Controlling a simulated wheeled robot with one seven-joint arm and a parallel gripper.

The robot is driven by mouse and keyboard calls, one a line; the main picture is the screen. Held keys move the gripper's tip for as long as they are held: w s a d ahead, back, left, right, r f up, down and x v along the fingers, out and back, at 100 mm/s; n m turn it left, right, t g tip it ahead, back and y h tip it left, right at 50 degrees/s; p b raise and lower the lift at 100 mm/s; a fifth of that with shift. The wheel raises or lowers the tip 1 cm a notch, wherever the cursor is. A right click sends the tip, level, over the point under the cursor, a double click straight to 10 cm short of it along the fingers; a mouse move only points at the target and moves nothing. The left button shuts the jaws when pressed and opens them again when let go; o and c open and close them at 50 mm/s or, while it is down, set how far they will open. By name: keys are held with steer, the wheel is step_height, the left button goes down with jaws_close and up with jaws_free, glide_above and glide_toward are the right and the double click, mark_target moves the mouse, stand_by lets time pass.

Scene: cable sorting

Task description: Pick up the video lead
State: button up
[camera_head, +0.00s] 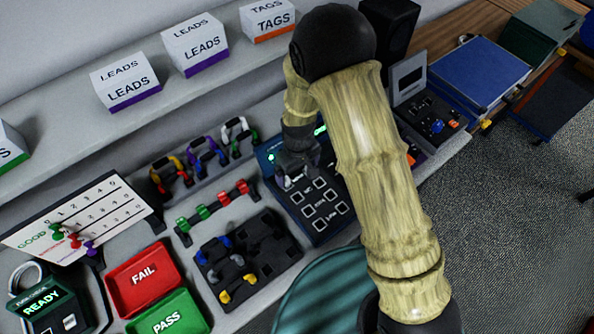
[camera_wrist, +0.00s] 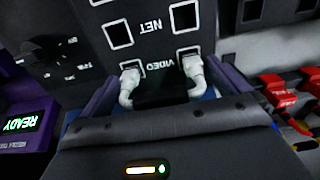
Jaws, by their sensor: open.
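The video lead (camera_wrist: 130,84) has white plugs and a dark middle. In the wrist view its two ends sit at sockets beside the "VIDEO" label on the dark test panel (camera_wrist: 95,25). My gripper (camera_wrist: 162,86) is open, with one finger at each side of the lead; I cannot tell if they touch it. In the head view my gripper (camera_head: 298,158) is low over the upper left of the panel (camera_head: 327,218), and a small white part of the lead (camera_head: 291,182) shows below it. My arm hides part of the panel.
Red and green leads (camera_head: 219,205) sit on a rack left of the panel. Yellow, purple and white leads (camera_head: 205,155) stand behind. A black tray (camera_head: 250,255) holds short leads. Red FAIL (camera_head: 143,278) and green PASS (camera_head: 168,318) trays lie front left. Label boxes stand on the shelf.

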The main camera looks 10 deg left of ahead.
steer(key=c, duration=0.9)
steer(key=shift+o, duration=0.2)
steer(key=shift+r, duration=0.1)
step_height(320, 180, up, 10)
steer(key=shift+f+b, duration=0.1)
steer(key=shift+b, duration=1.05)
steer(key=shift+r+p, duration=1.4)
steer(key=shift+r, duration=0.15)
steer(key=shift+w, duration=0.1)
